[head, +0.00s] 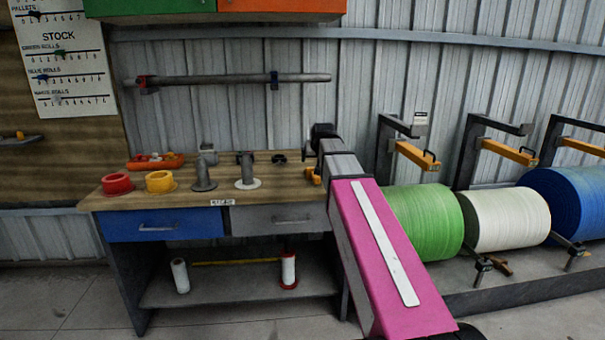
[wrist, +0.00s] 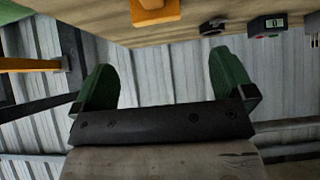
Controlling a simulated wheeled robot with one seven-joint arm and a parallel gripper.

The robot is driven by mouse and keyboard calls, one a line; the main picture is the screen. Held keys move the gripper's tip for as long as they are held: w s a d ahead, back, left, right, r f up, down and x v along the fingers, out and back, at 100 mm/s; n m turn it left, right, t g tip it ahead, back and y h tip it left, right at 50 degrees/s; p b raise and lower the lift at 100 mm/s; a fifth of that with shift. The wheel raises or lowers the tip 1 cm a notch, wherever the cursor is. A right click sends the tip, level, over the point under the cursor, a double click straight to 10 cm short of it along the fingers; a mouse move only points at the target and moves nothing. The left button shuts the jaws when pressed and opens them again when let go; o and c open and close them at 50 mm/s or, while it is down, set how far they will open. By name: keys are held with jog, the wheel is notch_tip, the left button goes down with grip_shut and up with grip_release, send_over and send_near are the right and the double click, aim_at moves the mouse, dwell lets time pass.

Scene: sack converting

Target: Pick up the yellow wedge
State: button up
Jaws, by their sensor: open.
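A yellow-orange piece (head: 313,176), which looks like the yellow wedge, sits at the right end of the wooden bench top. My arm partly covers it in the head view. In the wrist view a yellow-orange block (wrist: 154,12), apparently the same piece, is at the top edge and cut off by the frame. My gripper (wrist: 162,65) has its two green fingers spread wide with nothing between them. The block is beyond the fingertips, apart from them. In the head view the gripper's dark end (head: 322,132) is above the bench's right end; its fingers cannot be made out.
The bench (head: 215,196) also holds a red ring (head: 117,184), a yellow ring (head: 159,181), grey spindle pieces (head: 204,173) and an orange tray (head: 155,162). A small device with a display (wrist: 268,25) shows in the wrist view.

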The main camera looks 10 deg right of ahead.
jog(key=x, duration=0.5)
jog(key=shift+w, duration=0.15)
jog(key=shift+x, duration=2.8)
jog(key=shift+d, duration=0.15)
jog(key=c, duration=1.1)
